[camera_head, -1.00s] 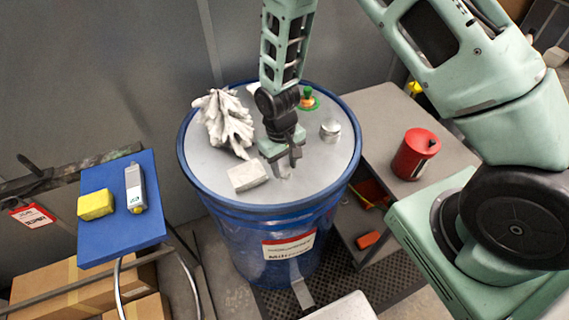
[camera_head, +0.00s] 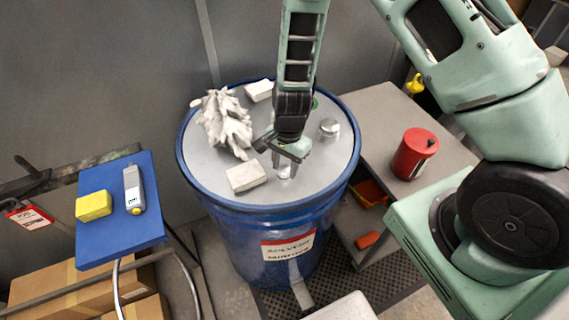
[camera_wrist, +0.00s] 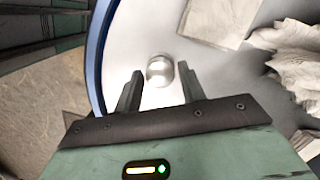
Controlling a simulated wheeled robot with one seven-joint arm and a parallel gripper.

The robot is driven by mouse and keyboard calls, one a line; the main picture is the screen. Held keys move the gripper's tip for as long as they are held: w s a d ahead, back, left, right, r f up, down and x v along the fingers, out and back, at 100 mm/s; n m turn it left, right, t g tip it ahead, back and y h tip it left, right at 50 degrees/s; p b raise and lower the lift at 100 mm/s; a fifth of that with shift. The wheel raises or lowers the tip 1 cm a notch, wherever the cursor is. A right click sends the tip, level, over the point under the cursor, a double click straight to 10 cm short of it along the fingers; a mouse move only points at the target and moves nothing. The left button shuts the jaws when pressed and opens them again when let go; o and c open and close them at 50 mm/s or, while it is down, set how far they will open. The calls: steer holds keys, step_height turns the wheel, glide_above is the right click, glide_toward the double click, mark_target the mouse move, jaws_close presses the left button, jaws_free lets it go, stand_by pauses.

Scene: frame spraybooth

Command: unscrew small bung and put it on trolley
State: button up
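The small bung (camera_head: 286,172) is a short silver cap on the grey lid of the blue drum (camera_head: 268,226), near its front edge. In the wrist view the bung (camera_wrist: 159,70) shows just beyond the fingertips, in line with the gap between them. My gripper (camera_head: 284,160) is open and empty, pointing down over the bung; I cannot tell whether a finger touches it. A larger silver cap (camera_head: 329,129) sits further right on the lid. The grey trolley (camera_head: 375,98) stands right of the drum.
A crumpled white cloth (camera_head: 226,125) and white blocks (camera_head: 246,176) lie on the lid. A red can (camera_head: 414,154) stands on the trolley, with bare top behind it. A blue board (camera_head: 100,235) at left bears a yellow sponge (camera_head: 94,205) and a grey device (camera_head: 134,189).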

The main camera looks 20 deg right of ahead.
mark_target(283, 169)
steer(key=m, duration=0.6)
steer(key=shift+s+f+m+t, duration=0.1)
steer(key=shift+s+m+t, duration=0.05)
steer(key=shift+m+t, duration=0.25)
steer(key=m+b, duration=0.1)
steer(key=m, duration=0.3)
steer(key=shift+m+t+b, duration=0.3)
steer(key=shift+m+b, duration=0.1)
steer(key=shift+m, duration=0.9)
steer(key=c, duration=0.6)
steer(key=shift+n, duration=0.6)
steer(key=shift+c, duration=0.2)
steer(key=shift+r, duration=0.2)
steer(key=shift+r+p, duration=2.05)
steer(key=shift+p, duration=0.15)
